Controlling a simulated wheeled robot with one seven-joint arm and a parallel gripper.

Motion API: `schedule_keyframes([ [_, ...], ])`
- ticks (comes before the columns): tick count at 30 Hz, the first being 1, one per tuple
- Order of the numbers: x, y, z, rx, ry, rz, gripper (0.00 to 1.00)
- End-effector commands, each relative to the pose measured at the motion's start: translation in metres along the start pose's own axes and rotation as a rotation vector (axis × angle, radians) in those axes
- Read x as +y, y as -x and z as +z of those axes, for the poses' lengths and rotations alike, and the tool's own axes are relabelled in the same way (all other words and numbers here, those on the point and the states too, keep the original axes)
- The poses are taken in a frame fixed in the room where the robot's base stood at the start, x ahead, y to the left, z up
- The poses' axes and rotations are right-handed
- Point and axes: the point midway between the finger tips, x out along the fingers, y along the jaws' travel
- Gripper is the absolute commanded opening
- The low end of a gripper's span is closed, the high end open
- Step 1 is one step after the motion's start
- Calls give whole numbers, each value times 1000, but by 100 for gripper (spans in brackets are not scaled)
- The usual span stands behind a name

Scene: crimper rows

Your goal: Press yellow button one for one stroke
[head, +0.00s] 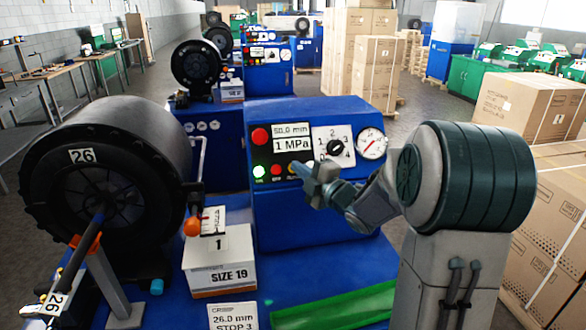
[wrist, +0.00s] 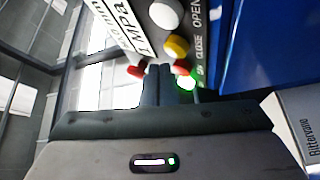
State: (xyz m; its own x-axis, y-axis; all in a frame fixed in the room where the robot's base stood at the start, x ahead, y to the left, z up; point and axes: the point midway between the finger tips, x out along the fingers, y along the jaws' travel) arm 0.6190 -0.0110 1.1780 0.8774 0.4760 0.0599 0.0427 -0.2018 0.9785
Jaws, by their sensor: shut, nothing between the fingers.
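The yellow button (wrist: 176,46) shows in the wrist view on the control panel, beside the lettering CLOSE. It lies a little beyond and to the right of my fingertips, with a visible gap in the picture. My gripper (wrist: 158,68) is shut and empty, its dark fingers pointing at the panel. Whether it touches the panel cannot be told. In the head view my gripper (head: 308,174) is in front of the right part of the button row and largely hides the yellow button. The panel belongs to the blue crimper (head: 310,222).
A white button (wrist: 166,14), a red button (wrist: 185,67) and a lit green button (wrist: 187,83) neighbour the yellow one. A large red button (head: 260,137), a dial knob (head: 335,148) and a gauge (head: 372,144) are above. A SIZE 19 box (head: 220,262) stands in front left.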

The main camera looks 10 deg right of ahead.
Motion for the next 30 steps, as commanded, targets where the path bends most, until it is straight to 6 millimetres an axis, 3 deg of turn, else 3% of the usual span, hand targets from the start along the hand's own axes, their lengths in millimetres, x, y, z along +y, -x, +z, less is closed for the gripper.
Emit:
schedule_keyframes([
  [30, -6, -7, 5, 0, 0, 0, 0],
])
